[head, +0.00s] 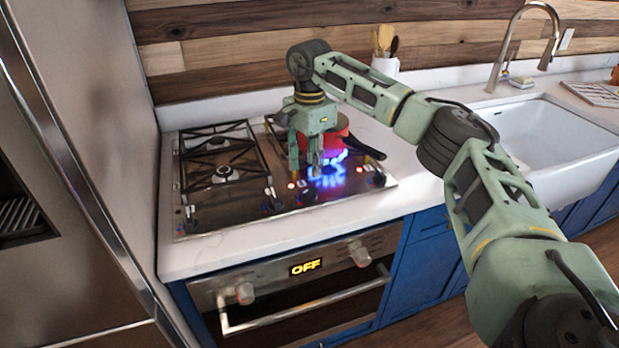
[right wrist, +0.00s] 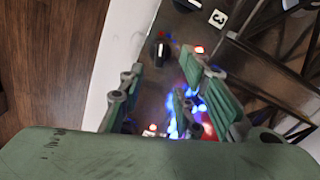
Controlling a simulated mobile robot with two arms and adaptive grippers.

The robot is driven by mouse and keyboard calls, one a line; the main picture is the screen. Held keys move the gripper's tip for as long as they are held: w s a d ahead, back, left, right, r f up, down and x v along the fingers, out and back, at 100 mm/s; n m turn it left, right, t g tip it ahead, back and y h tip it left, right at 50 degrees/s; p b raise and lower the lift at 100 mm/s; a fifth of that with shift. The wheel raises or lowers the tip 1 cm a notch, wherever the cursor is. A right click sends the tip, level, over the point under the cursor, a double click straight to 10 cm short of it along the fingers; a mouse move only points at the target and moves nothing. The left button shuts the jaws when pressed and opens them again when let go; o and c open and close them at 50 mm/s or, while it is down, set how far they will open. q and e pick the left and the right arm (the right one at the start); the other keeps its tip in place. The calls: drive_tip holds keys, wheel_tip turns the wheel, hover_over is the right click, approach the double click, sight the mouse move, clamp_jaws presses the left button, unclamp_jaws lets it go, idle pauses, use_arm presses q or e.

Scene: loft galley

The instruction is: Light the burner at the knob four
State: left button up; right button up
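The cooktop (head: 236,215) has several black knobs along its front. The rightmost knob (head: 378,179) stands at the front right corner; its number is not readable in the head view. Another knob (head: 309,194) is to its left. In the right wrist view a black knob (right wrist: 160,49) stands near a label reading 3 (right wrist: 218,18). Blue flames (head: 327,178) burn at the front right burner and also show in the right wrist view (right wrist: 191,98). My right gripper (head: 310,162) is above the cooktop by these flames, fingers apart, nothing seen between them. My left gripper is out of view.
A red pot (head: 340,128) with a dark handle stands behind the gripper. Red indicator lights (head: 291,185) glow near the knobs. The oven display (head: 306,267) reads OFF. A utensil holder (head: 385,65) and white sink (head: 545,130) are to the right.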

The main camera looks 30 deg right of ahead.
drive_tip(key=shift+r, duration=2.2)
drive_tip(key=shift+f, duration=0.1)
hover_over(310, 190)
wheel_tip(310, 190, down, 4)
drive_tip(key=shift+w+f+b, duration=0.1)
drive_tip(key=shift+b, duration=0.35)
wheel_tip(310, 190, down, 8)
drive_tip(key=shift+r+p, duration=0.15)
drive_tip(key=shift+p, duration=0.65)
clamp_jaws()
